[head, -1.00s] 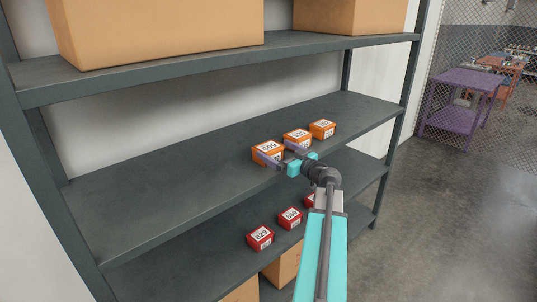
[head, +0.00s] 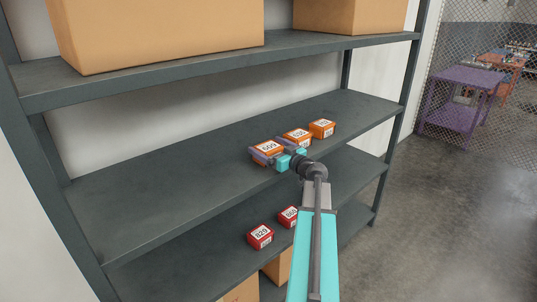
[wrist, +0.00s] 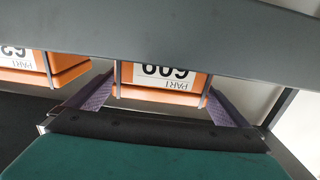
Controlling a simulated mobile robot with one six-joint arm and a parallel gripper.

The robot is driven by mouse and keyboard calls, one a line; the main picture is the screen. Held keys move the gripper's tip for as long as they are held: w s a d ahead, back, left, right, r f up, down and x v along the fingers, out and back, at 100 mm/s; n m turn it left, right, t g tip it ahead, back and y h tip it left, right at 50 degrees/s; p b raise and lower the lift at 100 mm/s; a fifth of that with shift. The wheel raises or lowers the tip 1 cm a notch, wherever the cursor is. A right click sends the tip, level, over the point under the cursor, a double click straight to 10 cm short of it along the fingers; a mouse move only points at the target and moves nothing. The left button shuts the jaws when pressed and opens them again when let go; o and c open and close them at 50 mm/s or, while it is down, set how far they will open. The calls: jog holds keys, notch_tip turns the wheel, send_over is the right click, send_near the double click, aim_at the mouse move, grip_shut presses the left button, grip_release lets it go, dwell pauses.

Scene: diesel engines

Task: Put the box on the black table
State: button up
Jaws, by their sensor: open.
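An orange box labelled 609 (head: 267,149) stands at the left of a row of orange boxes on the middle shelf (head: 160,185). My gripper (head: 265,152) is at this box, with one finger on each side of it. In the wrist view the box (wrist: 160,85) lies between the two purple fingers, which are spread wide. I cannot tell whether either finger touches it. A grey bar hides part of the box in the wrist view. No black table shows clearly in these frames.
Two more orange boxes, the middle one (head: 298,137) and the right one (head: 322,128), stand close by. Red boxes (head: 260,237) sit on the shelf below. Large cartons (head: 155,35) stand above. A purple table (head: 458,100) stands at the far right by a wire fence.

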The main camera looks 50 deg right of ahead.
aim_at(268, 146)
jog(key=c, duration=1.5)
jog(key=shift+r, duration=0.25)
jog(key=shift+r+b, duration=0.5)
jog(key=shift+r, duration=1)
jog(key=s+a+b, duration=0.1)
jog(key=s+a, duration=0.1)
jog(key=s+a+b, duration=0.2)
jog(key=s, duration=0.1)
jog(key=s+a+b, duration=0.1)
jog(key=s+a, duration=0.2)
jog(key=shift+s+r, duration=0.15)
jog(key=shift+r, duration=0.25)
jog(key=s+a+b, duration=0.1)
jog(key=s+b, duration=0.1)
jog(key=b, duration=0.9)
jog(key=shift+a, duration=0.3)
jog(key=shift+s+a+r+b, duration=0.2)
jog(key=shift+s+a+b, duration=0.3)
jog(key=shift+b, duration=0.1)
jog(key=shift+s+a+r+b, duration=0.2)
jog(key=shift+s+a+b, duration=0.2)
jog(key=shift+b, duration=0.2)
